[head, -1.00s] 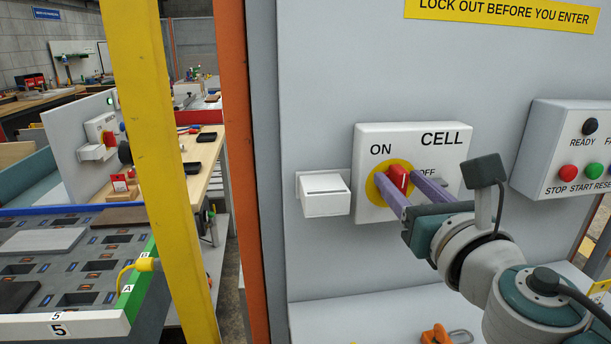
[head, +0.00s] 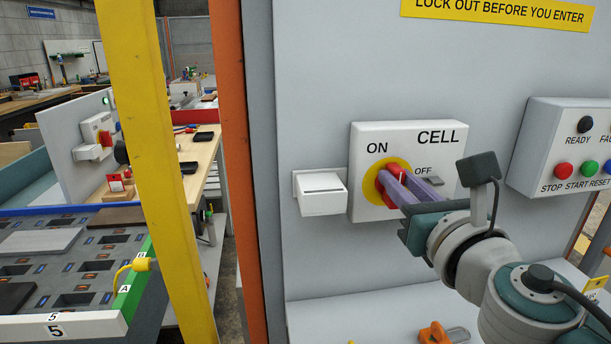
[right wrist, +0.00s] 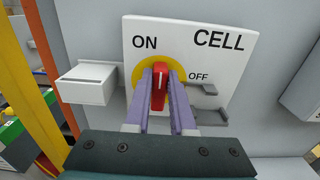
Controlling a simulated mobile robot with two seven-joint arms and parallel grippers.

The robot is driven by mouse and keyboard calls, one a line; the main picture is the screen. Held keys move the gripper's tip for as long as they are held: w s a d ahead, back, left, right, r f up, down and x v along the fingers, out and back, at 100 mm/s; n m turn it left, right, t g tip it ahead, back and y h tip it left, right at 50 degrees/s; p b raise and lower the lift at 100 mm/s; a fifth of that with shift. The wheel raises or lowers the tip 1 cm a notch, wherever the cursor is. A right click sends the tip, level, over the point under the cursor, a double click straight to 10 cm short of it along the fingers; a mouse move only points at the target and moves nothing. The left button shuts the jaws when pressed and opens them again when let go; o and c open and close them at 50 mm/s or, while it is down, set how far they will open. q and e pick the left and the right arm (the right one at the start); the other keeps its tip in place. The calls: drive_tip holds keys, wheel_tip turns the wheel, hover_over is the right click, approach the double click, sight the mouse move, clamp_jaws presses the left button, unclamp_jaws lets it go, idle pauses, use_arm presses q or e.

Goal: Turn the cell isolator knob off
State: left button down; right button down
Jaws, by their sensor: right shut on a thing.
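The red cell isolator knob (head: 390,198) sits on a yellow disc on the white box marked CELL (head: 362,135). In the right wrist view the knob (right wrist: 159,86) stands upright, its length running up and down, between the ON label at upper left and the OFF label at right. My right gripper (head: 390,178) has its two purple fingers closed on the knob, one on each side; they also show in the right wrist view (right wrist: 160,90). The fingers hide part of the knob in the head view. My left gripper is not in view.
A white box (head: 320,191) is fixed left of the isolator. A button box (head: 570,150) stands out at right. An orange padlock (head: 434,334) lies on the shelf below. A yellow post (head: 155,150) and orange post (head: 231,140) stand at left.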

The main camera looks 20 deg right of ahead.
drive_tip(key=shift+m, duration=0.3)
drive_tip(key=m, duration=0.1)
drive_tip(key=m+b, duration=0.1)
drive_tip(key=m, duration=0.1)
drive_tip(key=shift+d+f+m, duration=0.15)
drive_tip(key=shift+d+m, duration=0.1)
drive_tip(key=shift+m, duration=0.05)
drive_tip(key=shift+s+d+f+m+b, duration=0.15)
drive_tip(key=shift+m+b, duration=0.35)
drive_tip(key=shift+m, duration=1.75)
drive_tip(key=shift+w+d+f+m+b, duration=0.2)
drive_tip(key=shift+m+b, duration=0.35)
drive_tip(key=shift+m, duration=1.75)
drive_tip(key=shift+s+d+f+m+b, duration=0.1)
drive_tip(key=shift+s+f+m+b, duration=0.3)
drive_tip(key=shift+m, duration=1.85)
drive_tip(key=shift+w+r, duration=0.15)
drive_tip(key=shift+w, duration=0.05)
drive_tip(key=c, duration=0.8)
unclamp_jaws()
drive_tip(key=shift+o, duration=0.2)
